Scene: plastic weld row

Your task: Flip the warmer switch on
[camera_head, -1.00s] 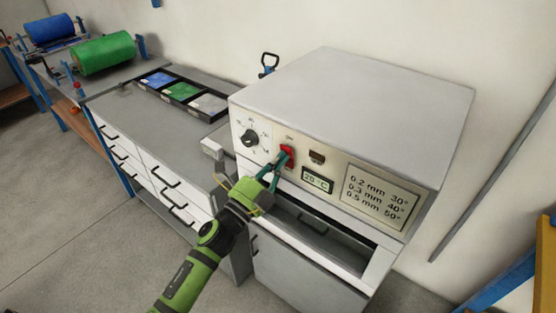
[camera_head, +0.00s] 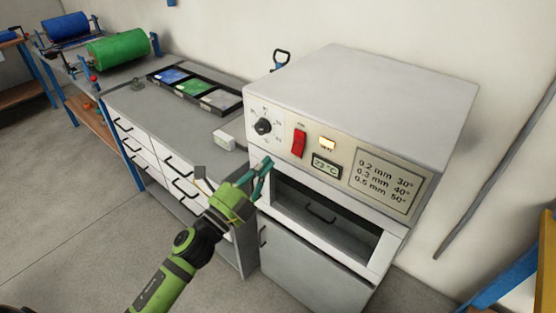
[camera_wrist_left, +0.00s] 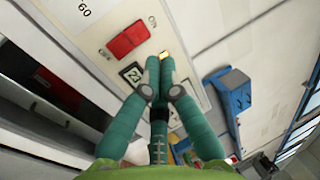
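The warmer (camera_head: 365,95) is a light grey box with a control panel on its front. Its red rocker switch (camera_head: 299,144) sits between the dial and a lit amber lamp (camera_head: 327,144). In the wrist view the red switch (camera_wrist_left: 128,40) lies between the ON and OFF marks; I cannot tell its tilt for sure. My left gripper (camera_head: 265,168) is below and left of the switch, apart from it. In the wrist view its teal fingertips (camera_wrist_left: 159,66) are together with nothing between them. My right gripper is not in view.
A black dial (camera_head: 263,126) and a small temperature display (camera_head: 325,166) flank the switch. An open slot (camera_head: 335,215) lies below the panel. A grey bench (camera_head: 165,118) with drawers and sheet trays stands to the left. Green (camera_head: 117,49) and blue rolls are at the back left.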

